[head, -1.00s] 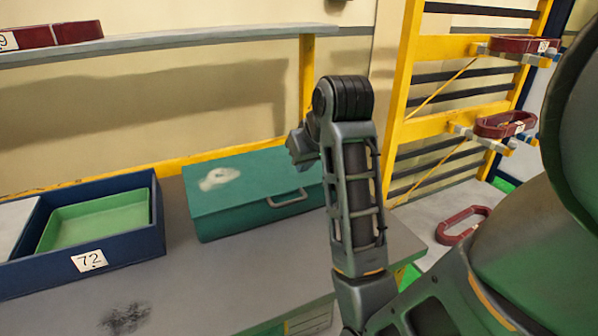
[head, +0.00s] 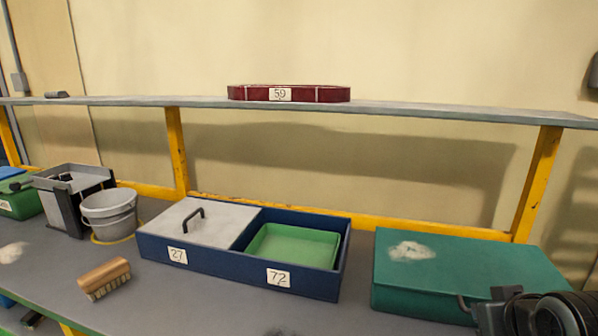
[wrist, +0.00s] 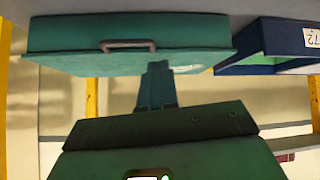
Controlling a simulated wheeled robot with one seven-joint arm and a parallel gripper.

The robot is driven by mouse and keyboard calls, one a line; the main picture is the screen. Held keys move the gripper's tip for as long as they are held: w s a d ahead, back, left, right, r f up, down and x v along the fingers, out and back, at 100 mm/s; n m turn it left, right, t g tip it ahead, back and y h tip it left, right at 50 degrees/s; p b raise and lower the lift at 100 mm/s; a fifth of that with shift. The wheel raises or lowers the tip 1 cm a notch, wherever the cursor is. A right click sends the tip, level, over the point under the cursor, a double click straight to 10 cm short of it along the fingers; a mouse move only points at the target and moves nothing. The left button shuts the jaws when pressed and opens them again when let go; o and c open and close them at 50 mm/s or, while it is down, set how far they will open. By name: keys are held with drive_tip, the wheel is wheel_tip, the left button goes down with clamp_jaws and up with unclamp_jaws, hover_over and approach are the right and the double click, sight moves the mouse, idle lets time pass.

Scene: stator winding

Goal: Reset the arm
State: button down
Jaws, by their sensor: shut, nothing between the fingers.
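My gripper (wrist: 157,68) shows in the wrist view, its two dark green fingers together and nothing between them. It points toward a teal metal box (wrist: 130,40) with a grey handle, which appears upside down there. The gap between fingers and box cannot be judged. In the head view the teal box (head: 445,270) stands at the right of the bench, lid down, with a pale smudge on top. Part of my arm (head: 535,312) shows at the lower right corner, in front of the box; the fingers are not visible there.
A blue tray (head: 310,284) on the bench (head: 220,300) holds a grey lid (head: 203,222) and a green tray (head: 295,246). A brush (head: 104,278), grey bucket (head: 110,212) and grey container (head: 72,185) stand left. A dark red coil (head: 290,93) labelled 59 lies on the shelf above.

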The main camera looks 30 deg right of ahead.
drive_tip(key=s+a+f+n+t+y, duration=0.1)
drive_tip(key=s+a+f+n+t, duration=0.15)
drive_tip(key=a, duration=0.55)
drive_tip(key=s+a+f+n+t+y, duration=0.1)
drive_tip(key=a+f+n+t, duration=0.1)
drive_tip(key=a+f, duration=0.35)
drive_tip(key=s+a+r+n+t+y, duration=0.1)
drive_tip(key=s+a+r+y, duration=0.1)
drive_tip(key=s+a, duration=0.4)
drive_tip(key=s+a+r+n+t+y+b, duration=0.1)
drive_tip(key=s+a+r+t+y, duration=0.1)
drive_tip(key=s+a, duration=0.4)
drive_tip(key=shift+s+a+r+n, duration=0.4)
drive_tip(key=shift+a+r, duration=0.3)
drive_tip(key=shift+r, duration=0.2)
drive_tip(key=shift+t, duration=0.25)
